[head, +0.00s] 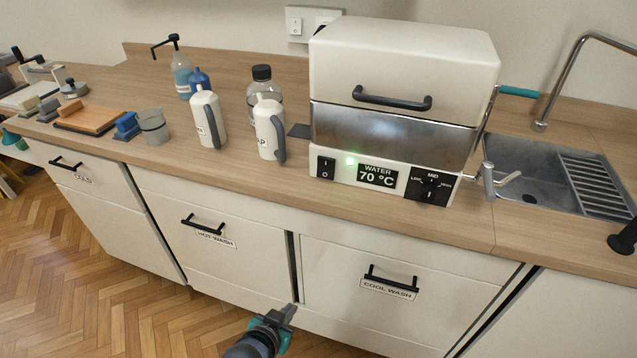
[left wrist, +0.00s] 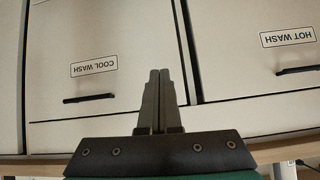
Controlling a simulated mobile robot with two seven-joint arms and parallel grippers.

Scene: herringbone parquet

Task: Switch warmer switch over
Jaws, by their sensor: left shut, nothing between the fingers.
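The warmer (head: 395,100) is a white box with a steel band and a closed lid with a black handle. It stands on the worktop. Its black rocker switch (head: 325,167), marked I and O, is at the left end of the front panel. A green light glows beside it, and the display (head: 378,176) reads WATER 70 °C. A black dial (head: 428,187) is at the panel's right. My left gripper (head: 291,309) is shut and empty, low in front of the drawers and well below the switch. In the left wrist view its fingers (left wrist: 158,78) are together.
The COOL WASH drawer (head: 330,260) and HOT WASH drawer (head: 160,205) are below the worktop. White jugs (head: 207,122) and (head: 268,130) stand left of the warmer. A sink (head: 530,165) is at right. The worktop strip before the warmer is clear.

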